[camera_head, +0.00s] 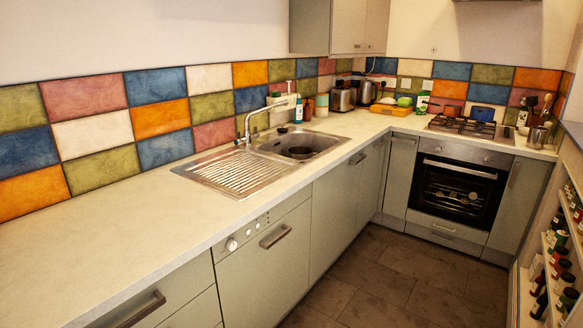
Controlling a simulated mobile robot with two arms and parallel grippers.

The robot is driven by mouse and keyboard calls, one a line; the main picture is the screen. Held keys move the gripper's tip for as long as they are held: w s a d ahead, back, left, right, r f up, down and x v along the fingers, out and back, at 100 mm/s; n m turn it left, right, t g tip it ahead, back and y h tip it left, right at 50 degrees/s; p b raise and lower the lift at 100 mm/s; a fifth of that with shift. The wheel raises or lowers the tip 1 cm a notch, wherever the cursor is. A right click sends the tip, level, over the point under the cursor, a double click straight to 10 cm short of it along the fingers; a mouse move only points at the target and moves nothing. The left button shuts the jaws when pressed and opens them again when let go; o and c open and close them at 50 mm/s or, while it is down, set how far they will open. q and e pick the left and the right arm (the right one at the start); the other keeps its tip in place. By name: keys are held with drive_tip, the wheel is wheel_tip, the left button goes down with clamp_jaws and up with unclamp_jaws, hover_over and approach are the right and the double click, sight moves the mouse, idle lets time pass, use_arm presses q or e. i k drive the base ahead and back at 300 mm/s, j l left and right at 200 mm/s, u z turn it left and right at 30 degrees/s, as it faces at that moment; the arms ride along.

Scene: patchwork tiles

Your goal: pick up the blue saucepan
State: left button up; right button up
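The blue saucepan (482,114) is small in the head view, at the far right. It stands on the back part of the gas hob (462,127), in front of the patchwork tiles. Which way its handle points is too small to tell. Neither of my grippers shows in this view.
A steel sink with a drainer (233,176) and tap is set in the long left counter. A toaster (342,96), kettle and orange tray (390,109) fill the corner. An oven (456,189) is below the hob. Bottle shelves (553,262) line the right. The tiled floor (385,279) is clear.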

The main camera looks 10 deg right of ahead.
sight(483, 114)
drive_tip(key=i+l+z, duration=0.2)
drive_tip(key=i+z, duration=0.25)
drive_tip(key=i+l+z, duration=0.1)
drive_tip(key=i+z, duration=0.75)
drive_tip(key=k+j, duration=0.05)
drive_tip(key=k, duration=0.05)
